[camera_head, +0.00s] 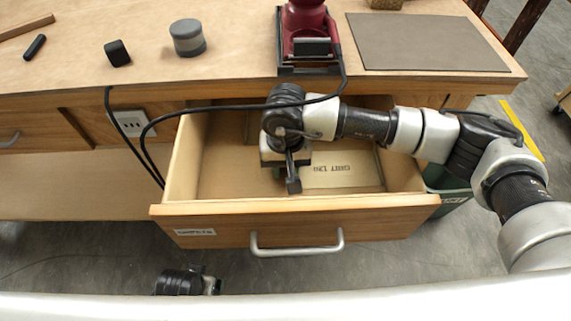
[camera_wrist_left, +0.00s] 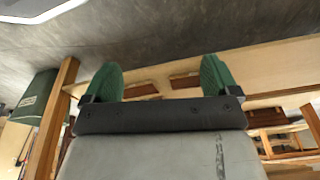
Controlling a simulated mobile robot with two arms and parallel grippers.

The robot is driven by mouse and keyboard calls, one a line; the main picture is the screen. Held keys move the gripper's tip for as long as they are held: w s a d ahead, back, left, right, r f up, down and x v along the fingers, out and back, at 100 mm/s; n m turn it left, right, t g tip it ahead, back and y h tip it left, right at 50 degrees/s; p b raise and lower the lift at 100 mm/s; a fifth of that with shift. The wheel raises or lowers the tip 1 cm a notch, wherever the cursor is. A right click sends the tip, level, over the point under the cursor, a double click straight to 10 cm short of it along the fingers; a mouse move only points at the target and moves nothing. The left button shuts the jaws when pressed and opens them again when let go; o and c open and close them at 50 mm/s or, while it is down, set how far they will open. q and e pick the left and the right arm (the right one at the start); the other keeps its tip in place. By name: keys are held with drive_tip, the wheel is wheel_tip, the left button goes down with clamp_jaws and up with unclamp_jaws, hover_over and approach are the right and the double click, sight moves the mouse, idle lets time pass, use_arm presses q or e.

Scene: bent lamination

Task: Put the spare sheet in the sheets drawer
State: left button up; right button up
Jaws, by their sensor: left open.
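The sheets drawer (camera_head: 290,225) is pulled open under the bench top, with a small label at the left of its front. A tan sheet with printed lettering that looks like "GRIT 120" (camera_head: 355,178) lies in it, right of my right gripper. My right gripper (camera_head: 281,174) points down inside the drawer opening, at the sheet's left edge. Its wrist hides most of its fingers, so I cannot tell whether it touches the sheet. My left gripper (camera_wrist_left: 160,77) is open and empty, its green fingers wide apart; only its dark top shows low in the head view (camera_head: 187,281).
On the bench top (camera_head: 230,70) stand a red sander (camera_head: 306,25) with a black cable, a grey round container (camera_head: 187,38), a black block (camera_head: 117,53) and a grey mat (camera_head: 420,42). The cable hangs across the drawer's left side. A green bin (camera_head: 450,195) stands right of the drawer.

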drive_tip(key=shift+r, duration=0.15)
use_arm(q)
drive_tip(key=f, duration=0.1)
drive_tip(key=s+f+p, duration=0.1)
drive_tip(key=f, duration=0.1)
drive_tip(key=shift+a+f, duration=0.1)
drive_tip(key=shift+f, duration=0.1)
use_arm(e)
wheel_tip(320, 180, up, 12)
